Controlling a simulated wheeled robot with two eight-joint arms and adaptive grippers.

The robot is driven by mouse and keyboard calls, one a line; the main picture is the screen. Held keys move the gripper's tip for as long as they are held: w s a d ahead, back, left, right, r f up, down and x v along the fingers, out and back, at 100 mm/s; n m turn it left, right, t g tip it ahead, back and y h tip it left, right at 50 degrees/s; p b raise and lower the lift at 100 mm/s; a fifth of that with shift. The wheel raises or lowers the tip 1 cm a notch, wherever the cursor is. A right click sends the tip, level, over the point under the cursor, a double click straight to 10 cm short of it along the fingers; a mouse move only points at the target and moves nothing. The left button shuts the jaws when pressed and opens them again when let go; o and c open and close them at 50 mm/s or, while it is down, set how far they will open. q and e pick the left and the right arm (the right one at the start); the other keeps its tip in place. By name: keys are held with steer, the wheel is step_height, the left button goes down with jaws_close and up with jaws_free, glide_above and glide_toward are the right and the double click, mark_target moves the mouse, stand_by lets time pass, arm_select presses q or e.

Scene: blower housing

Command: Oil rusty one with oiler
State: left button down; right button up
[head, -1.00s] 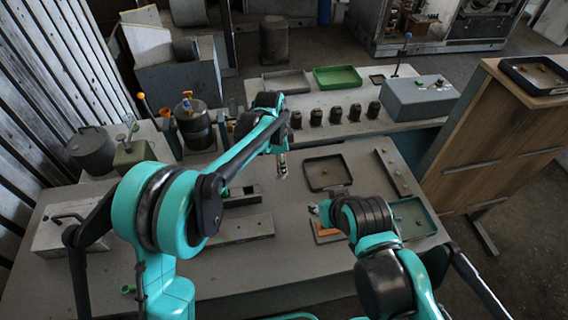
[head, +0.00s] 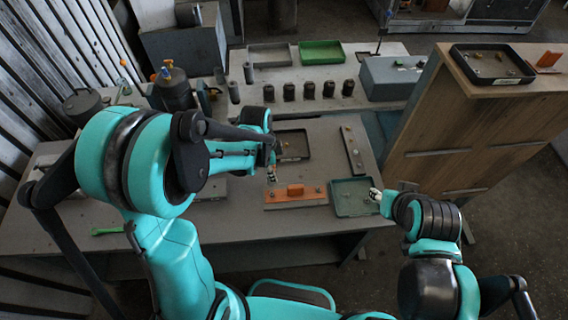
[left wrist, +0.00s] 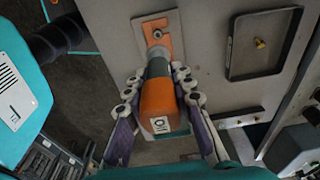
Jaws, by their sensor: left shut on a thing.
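My left gripper (head: 271,176) is shut on an orange oiler with a grey-green neck; the oiler (left wrist: 158,97) shows between the fingers (left wrist: 158,90) in the left wrist view. Its neck points at a bolt (left wrist: 157,34) on an orange plate (left wrist: 175,40); whether the tip touches the bolt is unclear. In the head view the orange plate (head: 295,200) lies on the table with an upright orange block at its middle and small bolts. My left gripper is over its left part. Rust is too small to judge. My right gripper (head: 376,195) is at the green tray's right edge; its fingers are unclear.
A black tray (head: 306,146) lies behind the plate, and a green tray (head: 350,207) lies to its right. A grey bar (head: 352,150) with small parts is farther right. A wooden cabinet (head: 460,150) stands at the right. The table's front left is mostly clear.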

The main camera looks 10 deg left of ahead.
arm_select(q)
steer(key=shift+a+f+b, duration=0.2)
steer(key=shift+f+b, duration=0.1)
steer(key=shift+f, duration=0.2)
step_height(320, 180, down, 4)
steer(key=b, duration=0.3)
steer(key=shift+f+b, duration=0.4)
steer(key=shift+f+b, duration=0.3)
steer(key=shift+b, duration=0.05)
stand_by(0.4)
steer(key=shift+f+b, duration=0.25)
steer(key=shift+b, duration=0.3)
